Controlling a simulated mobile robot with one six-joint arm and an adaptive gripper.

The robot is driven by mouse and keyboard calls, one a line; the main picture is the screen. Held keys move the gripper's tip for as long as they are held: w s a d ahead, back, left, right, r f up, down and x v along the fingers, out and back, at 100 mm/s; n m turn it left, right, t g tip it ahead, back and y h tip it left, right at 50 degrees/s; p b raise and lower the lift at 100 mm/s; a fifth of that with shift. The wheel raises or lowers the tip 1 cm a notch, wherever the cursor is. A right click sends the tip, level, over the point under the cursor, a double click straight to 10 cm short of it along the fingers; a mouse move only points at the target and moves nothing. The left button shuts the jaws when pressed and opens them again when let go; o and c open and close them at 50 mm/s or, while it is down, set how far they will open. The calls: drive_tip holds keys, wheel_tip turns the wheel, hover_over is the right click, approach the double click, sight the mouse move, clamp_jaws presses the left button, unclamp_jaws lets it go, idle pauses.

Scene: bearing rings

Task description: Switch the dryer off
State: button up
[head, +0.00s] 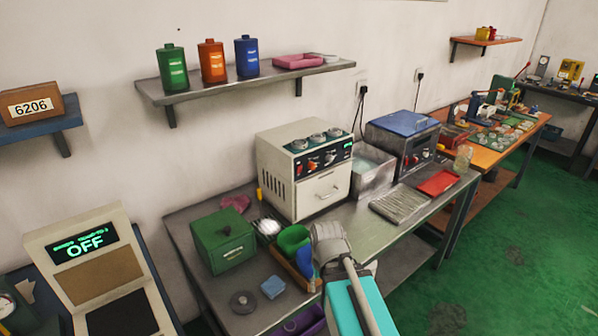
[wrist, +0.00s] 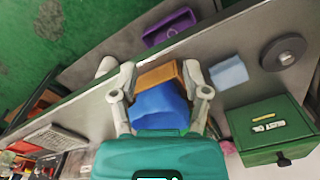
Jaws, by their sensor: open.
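A cream cabinet machine (head: 304,172) stands on the metal bench in the head view, with round dials on top, coloured knobs, a small green-lit display and a handled drawer. A blue-topped machine (head: 402,140) with a dark control panel stands to its right. I cannot tell for sure which one is the dryer, or read its switch position. My gripper (wrist: 160,70) is open in the wrist view, its fingers spread above a blue item (wrist: 160,106) and an orange-brown tray (wrist: 160,75). It looks empty and apart from both machines.
A green box (head: 222,240), a green cup (head: 294,240), a dark ring (head: 243,302) and a blue block (head: 273,287) lie on the bench near my arm. A red tray (head: 438,183) is at right.

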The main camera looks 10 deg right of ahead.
drive_tip(key=shift+w+r+m, duration=0.15)
drive_tip(key=shift+w+m, duration=0.15)
drive_tip(key=shift+w, duration=0.05)
drive_tip(key=c, duration=0.4)
drive_tip(key=shift+w+r+m+p, duration=0.2)
drive_tip(key=shift+w+m+p, duration=0.1)
drive_tip(key=shift+w, duration=0.05)
drive_tip(key=shift+c, duration=1.2)
drive_tip(key=w+r+m+p, duration=0.1)
drive_tip(key=w+m, duration=0.1)
drive_tip(key=w+r+m+t+y+p, duration=0.1)
drive_tip(key=w+m, duration=0.1)
drive_tip(key=w+r+m+t+y+p, duration=0.1)
drive_tip(key=w+m, duration=0.1)
drive_tip(key=shift+w+r, duration=0.3)
drive_tip(key=shift+w, duration=0.05)
clamp_jaws()
drive_tip(key=w+d+r+m+t+y+p, duration=0.1)
drive_tip(key=w+d+r+m+t+p, duration=0.2)
drive_tip(key=w+r+m, duration=0.4)
drive_tip(key=w+d+r+m+t+y+p, duration=0.1)
drive_tip(key=w+d+r+m+t+p, duration=0.3)
drive_tip(key=w+m, duration=0.9)
wheel_tip(320, 180, up, 4)
drive_tip(key=m+p, duration=0.2)
drive_tip(key=m, duration=0.1)
drive_tip(key=shift+d+r+y, duration=0.25)
drive_tip(key=shift+d+y, duration=0.1)
drive_tip(key=shift+y, duration=0.05)
